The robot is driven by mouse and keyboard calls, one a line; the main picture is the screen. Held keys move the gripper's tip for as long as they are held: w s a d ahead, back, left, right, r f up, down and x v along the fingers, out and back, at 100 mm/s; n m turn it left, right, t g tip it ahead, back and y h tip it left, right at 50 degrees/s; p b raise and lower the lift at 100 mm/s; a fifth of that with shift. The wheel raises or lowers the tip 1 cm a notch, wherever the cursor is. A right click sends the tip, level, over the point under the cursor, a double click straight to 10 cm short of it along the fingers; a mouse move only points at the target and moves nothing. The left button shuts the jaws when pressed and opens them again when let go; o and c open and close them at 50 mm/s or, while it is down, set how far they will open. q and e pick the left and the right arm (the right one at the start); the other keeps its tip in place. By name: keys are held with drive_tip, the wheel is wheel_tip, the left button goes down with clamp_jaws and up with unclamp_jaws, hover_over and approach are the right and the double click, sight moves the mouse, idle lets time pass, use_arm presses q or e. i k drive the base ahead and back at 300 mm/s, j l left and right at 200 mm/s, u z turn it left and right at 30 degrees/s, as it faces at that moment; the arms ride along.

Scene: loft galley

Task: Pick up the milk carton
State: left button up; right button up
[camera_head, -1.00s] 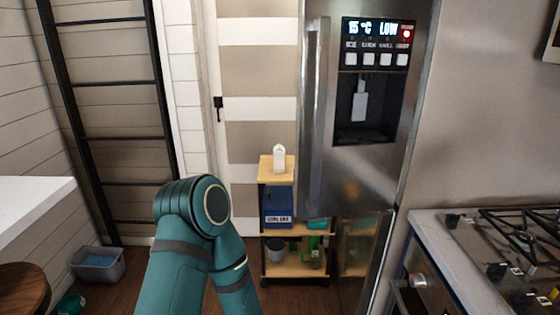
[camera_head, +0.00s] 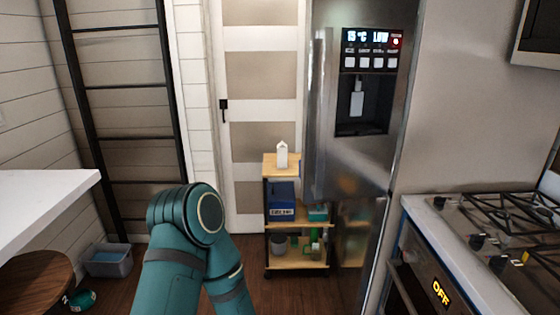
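The milk carton (camera_head: 282,155) is small and white with a peaked top. It stands upright on the top shelf of a wooden cart (camera_head: 270,172) beside the fridge. One of my teal arms rises from the bottom of the view, left of the cart and nearer to me. Its elbow shows, but its gripper does not. No gripper is in view.
The steel fridge (camera_head: 345,170) stands right of the cart and close to it. A stove (camera_head: 500,222) and its counter are at the right. A white counter (camera_head: 45,200), a round wooden stool (camera_head: 35,278) and a grey bin (camera_head: 108,260) are at the left. A dark ladder (camera_head: 120,110) leans behind them.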

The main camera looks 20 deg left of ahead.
sight(282, 155)
drive_tip(key=z, duration=0.35)
drive_tip(key=k+z, duration=0.15)
drive_tip(key=z, duration=0.25)
drive_tip(key=l+z, duration=0.1)
drive_tip(key=z, duration=0.25)
drive_tip(key=j+z, duration=0.4)
drive_tip(key=j, duration=3.3)
drive_tip(key=i, duration=0.05)
